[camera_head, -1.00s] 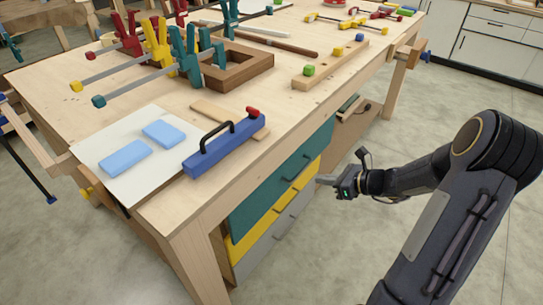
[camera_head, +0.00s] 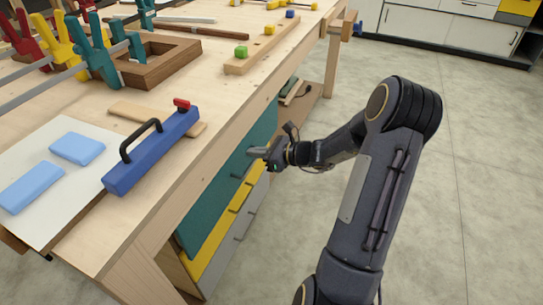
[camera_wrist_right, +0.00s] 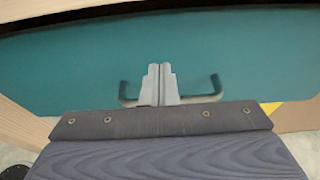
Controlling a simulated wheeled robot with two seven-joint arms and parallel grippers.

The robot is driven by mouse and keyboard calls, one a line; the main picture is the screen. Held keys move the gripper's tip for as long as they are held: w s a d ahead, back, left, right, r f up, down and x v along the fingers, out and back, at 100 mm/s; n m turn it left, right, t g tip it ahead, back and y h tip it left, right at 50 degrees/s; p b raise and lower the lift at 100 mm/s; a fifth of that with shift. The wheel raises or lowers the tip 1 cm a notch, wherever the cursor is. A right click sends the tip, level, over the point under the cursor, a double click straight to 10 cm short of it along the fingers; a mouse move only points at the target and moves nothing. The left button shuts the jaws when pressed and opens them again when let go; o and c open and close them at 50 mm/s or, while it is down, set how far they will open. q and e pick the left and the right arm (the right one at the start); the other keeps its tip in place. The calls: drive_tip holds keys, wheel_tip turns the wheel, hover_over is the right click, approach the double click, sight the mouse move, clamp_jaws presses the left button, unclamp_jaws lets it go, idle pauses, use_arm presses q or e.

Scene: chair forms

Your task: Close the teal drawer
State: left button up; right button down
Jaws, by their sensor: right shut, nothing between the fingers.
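The teal drawer (camera_head: 212,208) is the top one in the side of the workbench. Its flat front fills much of the right wrist view (camera_wrist_right: 60,70). I cannot tell how far it stands out. Its dark bar handle (camera_wrist_right: 216,88) runs across behind my right gripper. My right gripper (camera_head: 252,152) is shut and empty, its tips close to the drawer front at the handle. In the right wrist view its two fingers (camera_wrist_right: 159,70) are together, between the handle's ends. I cannot tell whether they touch the front. My left gripper is out of view.
Yellow (camera_head: 212,246) and grey (camera_head: 222,256) drawers sit below. The wooden benchtop (camera_head: 215,95) overhangs the drawers and carries a blue bar tool (camera_head: 150,155), light blue blocks (camera_head: 77,149) and clamps. The floor (camera_head: 480,180) to the right is clear.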

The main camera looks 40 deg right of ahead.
sight(238, 147)
drive_tip(key=shift+w+a, duration=0.3)
drive_tip(key=shift+w, duration=0.25)
drive_tip(key=shift+w+a, duration=0.3)
drive_tip(key=shift+w, duration=0.2)
drive_tip(key=w, duration=0.1)
drive_tip(key=w+a, duration=0.2)
drive_tip(key=shift+w+b, duration=0.3)
drive_tip(key=shift+b, duration=0.1)
drive_tip(key=shift+w+r, duration=0.1)
drive_tip(key=shift+r, duration=0.05)
